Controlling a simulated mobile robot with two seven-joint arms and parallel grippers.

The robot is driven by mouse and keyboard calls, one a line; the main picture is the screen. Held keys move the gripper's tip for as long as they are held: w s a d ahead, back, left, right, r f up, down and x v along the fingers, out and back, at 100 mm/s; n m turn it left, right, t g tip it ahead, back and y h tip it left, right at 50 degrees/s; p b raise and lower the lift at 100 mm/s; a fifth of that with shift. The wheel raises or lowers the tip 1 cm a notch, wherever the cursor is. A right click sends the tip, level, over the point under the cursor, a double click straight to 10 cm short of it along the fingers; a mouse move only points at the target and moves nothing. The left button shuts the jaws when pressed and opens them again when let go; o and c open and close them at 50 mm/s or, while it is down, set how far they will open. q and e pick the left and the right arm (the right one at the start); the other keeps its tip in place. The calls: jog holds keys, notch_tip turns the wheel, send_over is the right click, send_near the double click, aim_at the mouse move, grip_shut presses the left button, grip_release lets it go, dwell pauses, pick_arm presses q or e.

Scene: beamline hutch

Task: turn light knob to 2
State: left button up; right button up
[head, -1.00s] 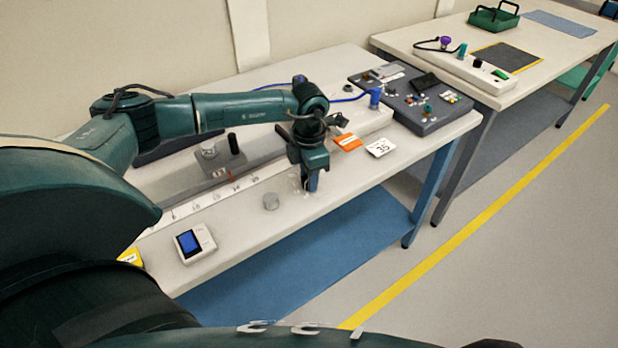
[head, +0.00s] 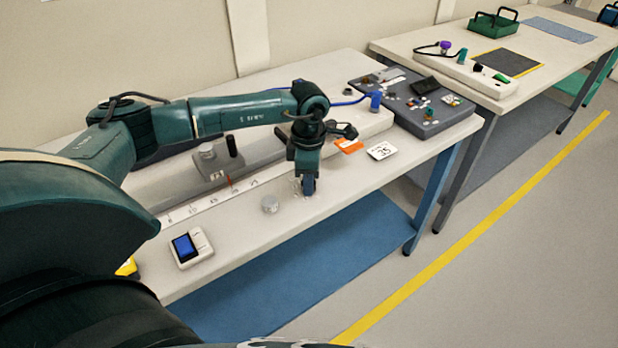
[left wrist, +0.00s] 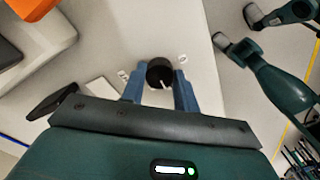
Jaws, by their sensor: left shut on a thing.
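The light knob is a round black knob (left wrist: 159,72) with a white pointer line. It stands between the two blue fingers of my left gripper (left wrist: 158,92) in the left wrist view, and the fingers are shut on it. The pointer runs toward the lower right in that view. Small printed labels lie on the pale surface to both sides of the knob, too small to read. In the head view my left gripper (head: 308,188) points straight down at the front of the near table, and the knob is hidden there.
A second table (head: 390,45) stands behind right.

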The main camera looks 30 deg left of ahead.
pick_arm(q)
jog(key=o, duration=1)
notch_tip(320, 180, up, 13)
jog(key=shift+r, duration=0.15)
dwell(0.5)
